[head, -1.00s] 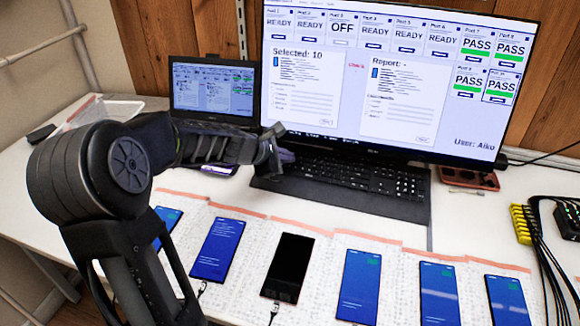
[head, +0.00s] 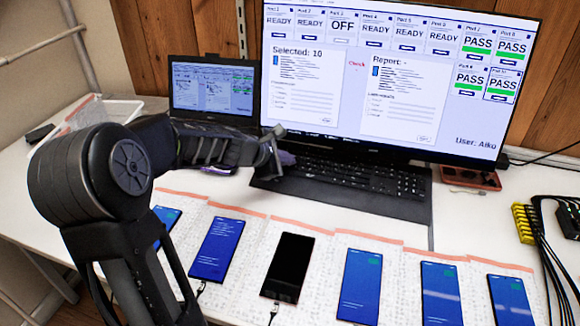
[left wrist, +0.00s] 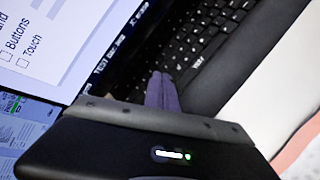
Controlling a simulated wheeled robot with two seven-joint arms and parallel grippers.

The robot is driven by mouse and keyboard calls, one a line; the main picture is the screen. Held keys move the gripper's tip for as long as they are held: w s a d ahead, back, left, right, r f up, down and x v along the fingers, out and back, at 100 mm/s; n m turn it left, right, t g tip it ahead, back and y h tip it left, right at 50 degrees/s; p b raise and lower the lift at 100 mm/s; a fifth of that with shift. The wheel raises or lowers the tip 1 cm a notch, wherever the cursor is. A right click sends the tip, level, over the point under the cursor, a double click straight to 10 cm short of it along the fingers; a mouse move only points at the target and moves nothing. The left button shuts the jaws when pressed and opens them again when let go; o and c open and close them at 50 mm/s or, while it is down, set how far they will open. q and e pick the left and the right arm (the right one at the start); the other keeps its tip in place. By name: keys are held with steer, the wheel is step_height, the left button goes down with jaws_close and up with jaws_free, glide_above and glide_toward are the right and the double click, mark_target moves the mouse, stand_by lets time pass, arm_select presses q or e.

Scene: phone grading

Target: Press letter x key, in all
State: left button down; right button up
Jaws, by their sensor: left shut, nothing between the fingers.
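A black keyboard (head: 345,180) lies in front of the large monitor; it also shows in the left wrist view (left wrist: 215,45). My left gripper (head: 284,159) is at the keyboard's left end, with its fingers together and empty. In the left wrist view the purple-grey fingertips (left wrist: 161,90) reach over the keyboard near its left edge. Whether they touch a key I cannot tell. The x key cannot be made out; the letters are too small and the gripper covers part of the left end. My right gripper is in neither view.
The large monitor (head: 390,85) stands behind the keyboard, showing port tiles and report windows. A laptop (head: 214,90) stands at its left. Several phones, among them a black-screened one (head: 288,267), lie in front on white mats. Black cables (head: 548,250) run at the right.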

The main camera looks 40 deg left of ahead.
mark_target(286, 171)
arm_select(q)
steer(key=shift+f, duration=0.3)
steer(key=shift+r, duration=0.15)
stand_by(0.3)
steer(key=shift+s+r+p, duration=0.1)
steer(key=shift+r+p, duration=0.4)
steer(key=shift+r, duration=0.2)
steer(key=r+p, duration=0.4)
steer(key=r, duration=0.1)
steer(key=shift+s+p, duration=0.25)
steer(key=shift+p, duration=0.05)
steer(key=shift+f, duration=0.1)
stand_by(0.6)
